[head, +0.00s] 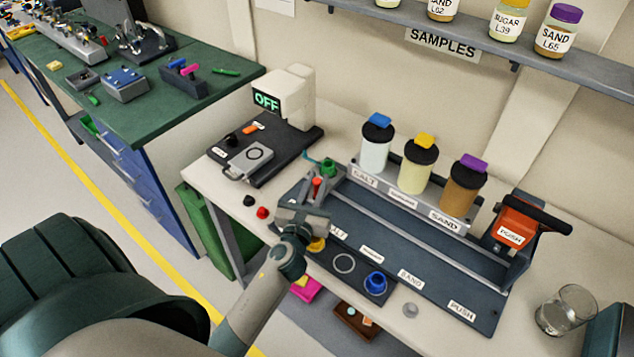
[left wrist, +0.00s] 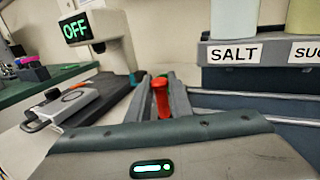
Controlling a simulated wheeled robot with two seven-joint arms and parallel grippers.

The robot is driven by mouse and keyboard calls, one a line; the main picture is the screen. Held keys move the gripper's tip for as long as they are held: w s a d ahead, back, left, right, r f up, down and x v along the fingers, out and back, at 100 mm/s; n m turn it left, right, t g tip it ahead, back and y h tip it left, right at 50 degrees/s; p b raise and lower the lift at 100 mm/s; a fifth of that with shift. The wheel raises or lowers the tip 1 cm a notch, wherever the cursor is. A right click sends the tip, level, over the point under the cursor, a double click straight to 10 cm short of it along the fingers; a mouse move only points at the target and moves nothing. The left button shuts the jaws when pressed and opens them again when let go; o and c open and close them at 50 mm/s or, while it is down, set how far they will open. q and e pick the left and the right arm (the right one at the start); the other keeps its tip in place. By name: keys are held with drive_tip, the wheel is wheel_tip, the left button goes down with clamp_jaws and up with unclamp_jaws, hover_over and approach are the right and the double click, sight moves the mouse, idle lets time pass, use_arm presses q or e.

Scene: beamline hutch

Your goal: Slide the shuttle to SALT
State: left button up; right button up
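The feeder rig (head: 425,265) is a dark tray with rails under three canisters, the blue-capped one above the SALT label (head: 364,177). That label also shows in the left wrist view (left wrist: 234,53). A red upright handle (head: 317,186) stands at the rig's left end; I take it for the shuttle's, whose body is mostly hidden by my gripper. My left gripper (head: 316,190) has its fingers on both sides of this handle and appears shut on it. In the left wrist view the handle (left wrist: 161,98) sits between the fingertips. My right gripper is not in view.
An orange PUSH block (head: 516,226) with a black bar stands at the rig's right end. A blue cup (head: 375,283) sits on the front plate. A glass (head: 566,309) stands at right. A scale reading OFF (head: 267,100) stands behind left. A green bench (head: 125,95) is farther left.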

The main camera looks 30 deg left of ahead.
use_arm(q)
drive_tip(key=shift+d, duration=0.2)
clamp_jaws()
drive_tip(key=d, duration=0.8)
drive_tip(key=s+d+b, duration=0.1)
drive_tip(key=d, duration=0.3)
drive_tip(key=shift+d, duration=0.35)
drive_tip(key=o, duration=0.7)
unclamp_jaws()
drive_tip(key=shift+a, duration=0.1)
